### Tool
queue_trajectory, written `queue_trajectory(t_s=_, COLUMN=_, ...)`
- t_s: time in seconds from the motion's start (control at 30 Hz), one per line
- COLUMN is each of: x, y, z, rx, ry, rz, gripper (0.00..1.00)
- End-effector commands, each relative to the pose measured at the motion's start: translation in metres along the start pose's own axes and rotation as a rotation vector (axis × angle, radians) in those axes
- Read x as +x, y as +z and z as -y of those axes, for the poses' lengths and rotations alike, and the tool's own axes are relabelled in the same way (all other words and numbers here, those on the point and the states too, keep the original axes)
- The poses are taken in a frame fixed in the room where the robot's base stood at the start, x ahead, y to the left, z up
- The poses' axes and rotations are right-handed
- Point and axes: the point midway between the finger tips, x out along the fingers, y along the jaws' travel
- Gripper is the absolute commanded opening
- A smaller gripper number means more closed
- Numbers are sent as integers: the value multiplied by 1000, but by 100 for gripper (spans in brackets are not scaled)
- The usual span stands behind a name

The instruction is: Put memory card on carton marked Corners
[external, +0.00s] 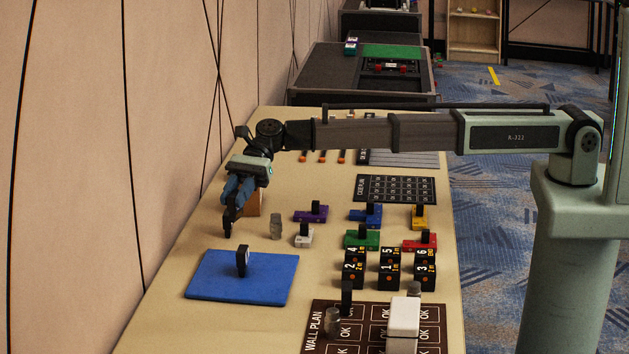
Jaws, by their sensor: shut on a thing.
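My gripper (229,229) points down over the left part of the table, behind the blue mat. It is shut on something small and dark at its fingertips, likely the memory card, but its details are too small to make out. A brown carton (253,204) stands just behind and to the right of the fingers, partly hidden by them. No Corners marking can be read on it from here. I cannot tell whether the gripper touches the carton.
A blue mat (222,280) bears a dark upright piece (242,260). A grey cylinder (276,226) and a white block (303,238) stand right of the gripper. Coloured blocks, black numbered cubes (390,269) and a Wall Plan board (372,342) fill the right side. The wall is close on the left.

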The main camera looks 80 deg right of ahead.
Motion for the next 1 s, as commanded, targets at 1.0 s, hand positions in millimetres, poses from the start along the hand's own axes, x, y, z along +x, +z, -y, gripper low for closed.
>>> queue_trajectory(t_s=1.0, x=-334, y=-56, z=128, rx=177, ry=-425, rz=0, gripper=0)
